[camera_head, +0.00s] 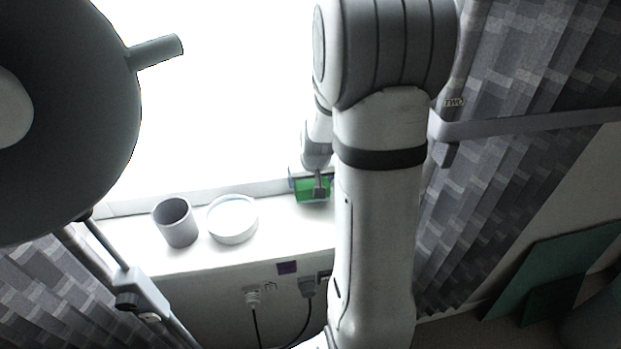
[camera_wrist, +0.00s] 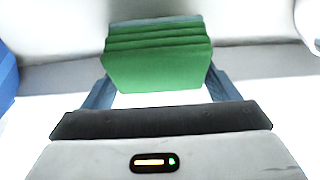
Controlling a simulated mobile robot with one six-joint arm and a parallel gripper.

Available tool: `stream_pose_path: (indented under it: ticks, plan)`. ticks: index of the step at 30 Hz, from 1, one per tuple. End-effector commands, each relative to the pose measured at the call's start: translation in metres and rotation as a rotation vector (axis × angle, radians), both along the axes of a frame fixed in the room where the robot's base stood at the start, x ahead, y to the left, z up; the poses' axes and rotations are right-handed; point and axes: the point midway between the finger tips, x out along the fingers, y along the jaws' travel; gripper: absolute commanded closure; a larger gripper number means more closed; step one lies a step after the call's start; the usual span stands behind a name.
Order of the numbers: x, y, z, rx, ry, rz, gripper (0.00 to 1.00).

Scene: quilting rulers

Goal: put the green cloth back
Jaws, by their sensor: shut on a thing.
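The green cloth (camera_wrist: 158,66) is a folded, layered block. In the wrist view it sits between the two blue-grey fingers of my gripper (camera_wrist: 160,80), which is shut on it. In the head view the green cloth (camera_head: 307,191) shows at my gripper (camera_head: 314,185), over the back part of the white window sill (camera_head: 275,233). The fingertips are partly hidden by the cloth. I cannot tell whether the cloth touches the sill.
A grey cup (camera_head: 175,222) and a round white dish (camera_head: 232,219) stand on the sill, left of the cloth. A large dark lamp (camera_head: 75,110) fills the upper left. A blue object (camera_wrist: 7,78) shows at the wrist view's left edge. Patterned curtains (camera_head: 520,75) hang right.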

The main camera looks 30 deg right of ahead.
Motion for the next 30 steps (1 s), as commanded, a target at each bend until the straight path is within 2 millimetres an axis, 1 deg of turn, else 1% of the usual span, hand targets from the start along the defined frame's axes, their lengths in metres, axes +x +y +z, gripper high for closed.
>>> stream_pose_path:
  ticks: [30]
  plan:
    - [0.000, 0.000, -0.020, 0.000, 0.000, 0.001, 0.46]
